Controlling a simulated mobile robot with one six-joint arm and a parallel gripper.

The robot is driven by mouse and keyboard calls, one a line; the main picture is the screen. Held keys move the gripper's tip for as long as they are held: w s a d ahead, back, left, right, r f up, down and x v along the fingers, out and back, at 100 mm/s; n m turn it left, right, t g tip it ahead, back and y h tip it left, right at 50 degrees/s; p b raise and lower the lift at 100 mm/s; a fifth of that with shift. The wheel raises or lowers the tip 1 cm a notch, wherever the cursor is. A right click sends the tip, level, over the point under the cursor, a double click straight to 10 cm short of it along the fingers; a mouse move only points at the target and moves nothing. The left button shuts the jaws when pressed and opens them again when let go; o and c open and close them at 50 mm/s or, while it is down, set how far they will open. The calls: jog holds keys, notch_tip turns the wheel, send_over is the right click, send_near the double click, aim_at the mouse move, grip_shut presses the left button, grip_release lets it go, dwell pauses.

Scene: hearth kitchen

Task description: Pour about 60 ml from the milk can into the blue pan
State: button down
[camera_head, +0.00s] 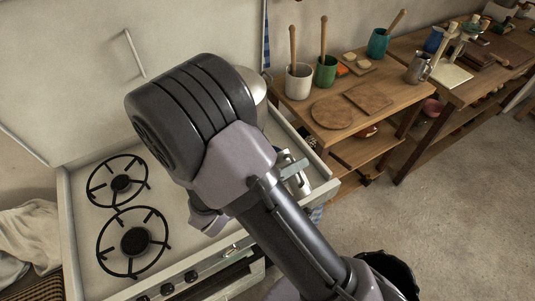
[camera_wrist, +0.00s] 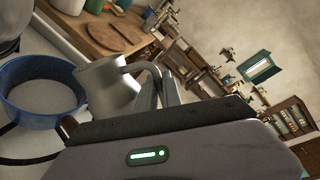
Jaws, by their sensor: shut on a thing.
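My gripper (camera_wrist: 168,98) is shut on the grey metal milk can (camera_wrist: 108,92) by its handle side, in the wrist view. The blue pan (camera_wrist: 14,112) is at the left of that view, with the can close to its right side. The pan's inside looks pale grey; I cannot tell whether it is milk or the bare bottom. No stream shows, and the can's exact tilt is unclear. In the head view my arm hides the pan and most of the gripper; a shiny metal part (camera_head: 297,178) shows beyond the arm, which I cannot identify surely.
The white stove (camera_head: 80,215) has two free black burners (camera_head: 122,183) at the left, and its raised lid (camera_head: 70,70) stands behind. A wooden table (camera_head: 320,130) right of it bears a white crock (camera_head: 299,82), a green crock (camera_head: 326,71) and boards. A metal jug (camera_head: 418,68) stands further right.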

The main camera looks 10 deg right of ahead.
aim_at(309, 188)
dwell(0.5)
jog(key=shift+s+d+f+m+b, duration=0.1)
jog(key=shift+s+f+m+b, duration=0.15)
jog(key=shift+b, duration=0.55)
jog(key=s+m+b, duration=0.1)
jog(key=m, duration=0.1)
jog(key=s+d+f+m+t+b, duration=0.1)
jog(key=s+b, duration=0.1)
jog(key=s+f+m+b, duration=0.1)
jog(key=s+m+b, duration=0.1)
jog(key=shift+d+m+t, duration=0.3)
jog(key=shift+d+m, duration=0.05)
jog(key=shift+s+d+f+m+t+h+p, duration=0.15)
jog(key=shift+s+d+f+m+h+p, duration=0.1)
jog(key=shift+s+m+p, duration=0.6)
jog(key=shift+s+d+f+m+t+h+p, duration=0.25)
jog(key=shift+m+p, duration=0.35)
jog(key=shift+m, duration=0.55)
jog(key=shift+s+r, duration=0.1)
